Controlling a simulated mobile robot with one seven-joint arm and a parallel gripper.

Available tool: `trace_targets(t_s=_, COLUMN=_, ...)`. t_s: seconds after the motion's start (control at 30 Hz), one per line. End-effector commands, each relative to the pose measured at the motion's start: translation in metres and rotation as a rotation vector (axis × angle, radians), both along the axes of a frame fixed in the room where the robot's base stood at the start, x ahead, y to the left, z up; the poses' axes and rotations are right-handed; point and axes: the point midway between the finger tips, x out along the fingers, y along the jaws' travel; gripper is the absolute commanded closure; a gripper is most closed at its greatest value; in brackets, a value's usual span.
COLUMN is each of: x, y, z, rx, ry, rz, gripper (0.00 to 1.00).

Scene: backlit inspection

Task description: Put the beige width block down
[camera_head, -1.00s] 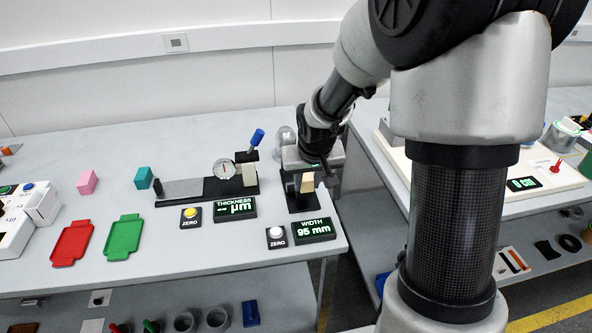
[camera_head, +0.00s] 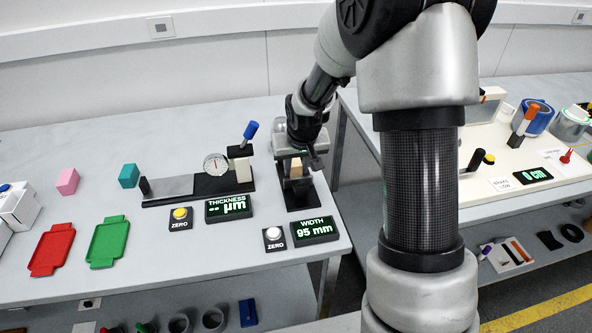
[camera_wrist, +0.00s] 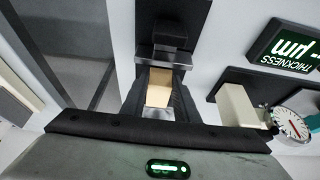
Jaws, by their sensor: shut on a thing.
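The beige width block (camera_head: 296,167) is between the fingers of my gripper (camera_head: 292,166), which is shut on it. In the wrist view the block (camera_wrist: 159,88) shows between the two dark fingers, with bright metal faces close at both its ends. My gripper is at the black width gauge (camera_head: 299,196), at the right end of the left table. My fingers hide part of the gauge, and I cannot tell whether the block touches it. The width display (camera_head: 314,230) reads 95 mm. A white zero button (camera_head: 273,234) sits beside it.
The thickness gauge (camera_head: 215,165) with its dial and blue-handled lever stands just left of my gripper. Its display (camera_head: 229,207) is in front.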

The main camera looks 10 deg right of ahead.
Motion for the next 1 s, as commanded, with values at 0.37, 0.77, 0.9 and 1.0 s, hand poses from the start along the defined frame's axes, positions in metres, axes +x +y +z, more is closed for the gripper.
trace_targets(t_s=0.37, x=0.000, y=0.000, z=-0.012, rx=0.000, ry=-0.001, rz=0.000, gripper=0.96)
trace_targets(t_s=0.77, x=0.000, y=0.000, z=-0.012, rx=0.000, ry=0.000, rz=0.000, gripper=0.54)
trace_targets(t_s=0.9, x=0.000, y=0.000, z=-0.007, rx=0.000, ry=0.000, rz=0.000, gripper=0.54)
trace_targets(t_s=1.0, x=-0.004, y=0.000, z=0.002, rx=0.000, ry=-0.001, rz=-0.001, gripper=0.54)
